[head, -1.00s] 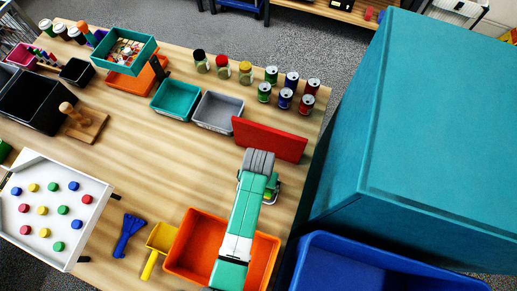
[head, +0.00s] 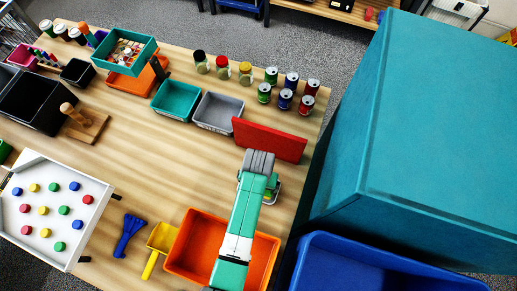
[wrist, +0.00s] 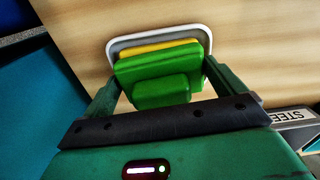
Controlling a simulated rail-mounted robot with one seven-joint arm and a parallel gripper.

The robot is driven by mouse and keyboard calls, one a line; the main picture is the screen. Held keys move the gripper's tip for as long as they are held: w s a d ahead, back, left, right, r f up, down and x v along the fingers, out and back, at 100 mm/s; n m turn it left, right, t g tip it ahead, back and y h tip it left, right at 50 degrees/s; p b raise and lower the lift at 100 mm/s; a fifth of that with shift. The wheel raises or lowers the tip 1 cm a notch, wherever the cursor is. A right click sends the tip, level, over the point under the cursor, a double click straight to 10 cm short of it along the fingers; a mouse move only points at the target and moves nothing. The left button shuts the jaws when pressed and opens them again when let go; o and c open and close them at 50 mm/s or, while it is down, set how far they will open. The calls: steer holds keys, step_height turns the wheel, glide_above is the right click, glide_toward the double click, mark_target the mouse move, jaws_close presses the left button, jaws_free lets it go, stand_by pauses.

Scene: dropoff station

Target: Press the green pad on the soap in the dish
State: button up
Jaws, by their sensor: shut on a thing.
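The green pad (wrist: 158,65), with a smaller raised green block on its top, is between the two fingers of my gripper (wrist: 161,76) in the wrist view. My gripper is shut on the pad. The yellow soap (wrist: 160,47) shows as a strip just beyond the pad, inside the pale grey-rimmed dish (wrist: 118,43). The pad overlaps the soap in this view; whether they touch is hard to tell. In the head view my gripper (head: 270,187) is low over the table, and my arm hides most of the dish and pad.
A red board (head: 268,140) stands just behind my gripper. An orange bin (head: 187,250) lies under my arm in the head view. A large teal box (head: 430,130) and a blue bin (head: 370,265) are at the right. Bare table (head: 150,165) lies to the left.

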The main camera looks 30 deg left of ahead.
stand_by(0.3)
step_height(320, 180, up, 7)
steer(key=p, duration=0.7)
steer(key=shift+r+p, duration=0.1)
steer(key=shift+p, duration=0.2)
stand_by(0.4)
